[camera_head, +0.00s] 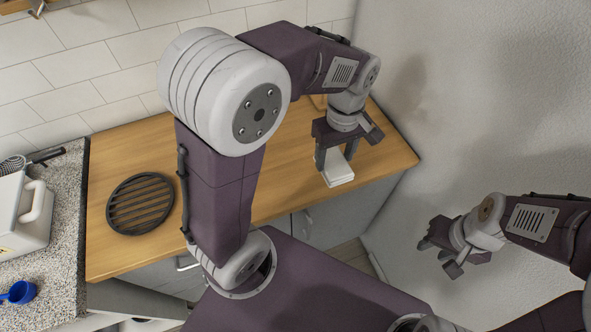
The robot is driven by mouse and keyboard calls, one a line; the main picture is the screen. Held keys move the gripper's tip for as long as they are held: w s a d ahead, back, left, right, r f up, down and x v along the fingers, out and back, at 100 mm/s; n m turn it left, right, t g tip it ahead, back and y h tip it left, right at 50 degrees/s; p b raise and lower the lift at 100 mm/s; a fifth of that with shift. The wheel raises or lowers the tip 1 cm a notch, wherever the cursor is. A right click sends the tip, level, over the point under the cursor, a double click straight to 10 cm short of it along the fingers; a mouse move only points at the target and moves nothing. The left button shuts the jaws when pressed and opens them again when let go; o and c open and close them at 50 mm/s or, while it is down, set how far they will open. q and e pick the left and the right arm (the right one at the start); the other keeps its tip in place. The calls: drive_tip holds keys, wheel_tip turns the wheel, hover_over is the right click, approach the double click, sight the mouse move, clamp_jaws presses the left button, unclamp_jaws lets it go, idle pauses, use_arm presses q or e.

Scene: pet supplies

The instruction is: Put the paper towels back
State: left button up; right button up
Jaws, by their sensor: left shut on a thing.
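The paper towels (339,177) show as a small white, flat-sided block near the right end of the wooden counter. My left gripper (336,160) points down with one finger on each side of them and is shut on them. Its fingers hide part of their upper portion. I cannot tell whether they touch the counter or hang just above its front edge. My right gripper (440,260) is at the right, in front of the wall and apart from the counter. Its fingers are spread and nothing is between them.
A round dark slatted trivet (141,203) lies on the wooden counter (130,155) at the left. A speckled worktop holds a white container (22,215), a blue scoop (19,292) and a whisk (14,165). A wall closes the right side. My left arm hides the counter's middle.

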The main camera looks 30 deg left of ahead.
use_arm(q)
drive_tip(key=a+f, duration=0.2)
drive_tip(key=a, duration=0.2)
drive_tip(key=w+a+f, duration=0.1)
drive_tip(key=a+f, duration=0.1)
drive_tip(key=a, duration=0.1)
drive_tip(key=a+f, duration=0.3)
drive_tip(key=a, duration=0.1)
drive_tip(key=shift+w+a, duration=0.3)
drive_tip(key=shift+a, duration=0.05)
wheel_tip(320, 180, down, 4)
drive_tip(key=shift+s+d+r, duration=0.1)
drive_tip(key=shift+r, duration=0.05)
drive_tip(key=shift+f, duration=0.2)
drive_tip(key=o, duration=1.2)
